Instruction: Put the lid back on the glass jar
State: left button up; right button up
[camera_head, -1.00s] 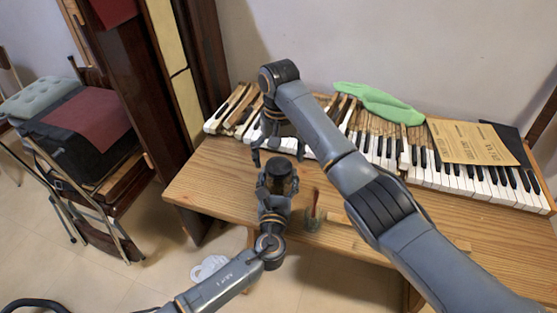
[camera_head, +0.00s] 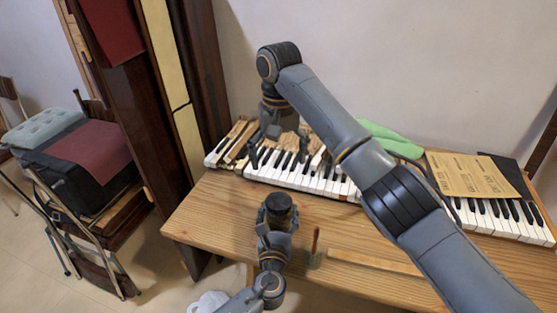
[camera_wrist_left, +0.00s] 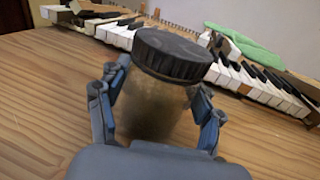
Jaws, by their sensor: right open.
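The glass jar (camera_wrist_left: 155,105) is a brownish see-through jar standing on the wooden table. The dark ridged lid (camera_wrist_left: 176,55) sits on its top; in the head view the lid (camera_head: 279,202) shows as a dark disc. My left gripper (camera_head: 278,222) has its fingers on both sides of the jar below the lid; in the left wrist view they appear to touch it. My right gripper (camera_head: 278,155) is open and empty, above and behind the jar, in front of the piano keys. The jar body is mostly hidden in the head view.
Piano keys (camera_head: 325,183) run along the back of the table (camera_head: 205,215). A green cloth (camera_head: 392,138) and a tan paper sheet (camera_head: 465,172) lie on them. A small pot with a red-handled tool (camera_head: 315,245) and a wooden strip (camera_head: 372,262) are right of the left gripper.

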pick_arm(q)
jog(key=o, duration=0.5)
jog(key=shift+s, duration=0.1)
jog(key=s, duration=0.8)
jog(key=s+a, duration=0.1)
jog(key=s, duration=0.2)
jog(key=shift+s, duration=0.4)
jog(key=shift+f, duration=0.1)
